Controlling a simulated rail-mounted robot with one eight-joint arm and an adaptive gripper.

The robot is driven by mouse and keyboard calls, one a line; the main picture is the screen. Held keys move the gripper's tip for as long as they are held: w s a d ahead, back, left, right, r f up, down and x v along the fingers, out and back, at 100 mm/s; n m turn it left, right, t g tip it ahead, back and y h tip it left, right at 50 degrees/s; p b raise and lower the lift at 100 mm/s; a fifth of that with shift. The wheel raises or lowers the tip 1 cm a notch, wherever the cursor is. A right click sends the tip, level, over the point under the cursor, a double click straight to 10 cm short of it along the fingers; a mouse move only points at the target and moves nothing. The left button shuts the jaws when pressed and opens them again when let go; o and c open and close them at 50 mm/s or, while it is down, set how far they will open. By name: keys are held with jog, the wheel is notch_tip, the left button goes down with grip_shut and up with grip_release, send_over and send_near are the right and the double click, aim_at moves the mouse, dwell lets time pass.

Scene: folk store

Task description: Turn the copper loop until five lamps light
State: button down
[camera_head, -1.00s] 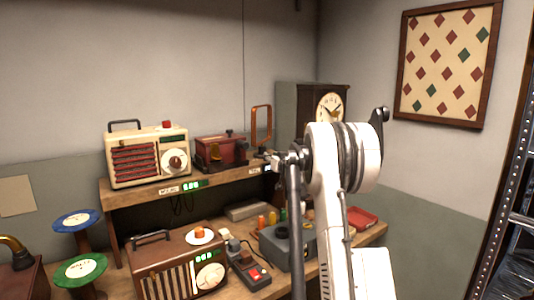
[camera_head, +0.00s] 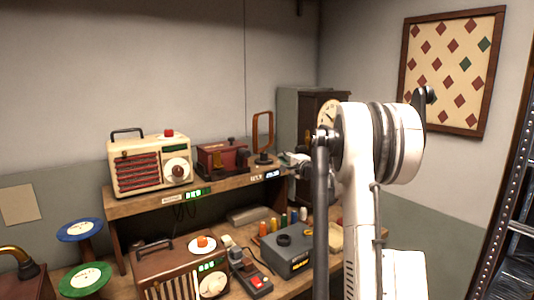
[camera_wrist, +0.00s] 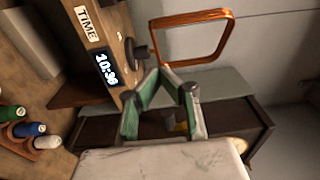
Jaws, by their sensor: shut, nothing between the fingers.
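The copper loop (camera_head: 271,130) is an upright rounded-square frame on a small dark base at the right end of the upper shelf. In the wrist view the copper loop (camera_wrist: 192,16) fills the top middle, its dark knob-like base beside the shelf edge. My gripper (camera_wrist: 165,71) is shut and empty, its fingertips close to the loop's lower bar; I cannot tell whether they touch. In the head view my gripper (camera_head: 288,158) is small, just right of the loop's base. A green-lit strip (camera_head: 198,192) glows on the shelf edge; its lamps are too small to count.
A cream radio (camera_head: 147,165) and a red device (camera_head: 221,158) stand left of the loop. A clock cabinet (camera_wrist: 90,131) is close beyond my fingers. A TIME display (camera_wrist: 106,69) is on the shelf edge. Below are spools, a grey box (camera_head: 288,258) and a brown radio (camera_head: 165,273).

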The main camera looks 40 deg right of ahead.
jog(key=w+p, duration=0.2)
jog(key=w, duration=1)
jog(key=shift+w+a+p, duration=0.3)
jog(key=shift+w+a, duration=0.05)
jog(key=shift+w, duration=0.15)
jog(key=shift+w+a+f+b, duration=0.2)
jog(key=shift+w+a+b, duration=0.35)
jog(key=shift+b, duration=0.35)
jog(key=shift+w+a+r+b, duration=0.1)
jog(key=shift+w+a+b, duration=0.2)
jog(key=shift+w, duration=0.2)
jog(key=shift+d+r, duration=0.1)
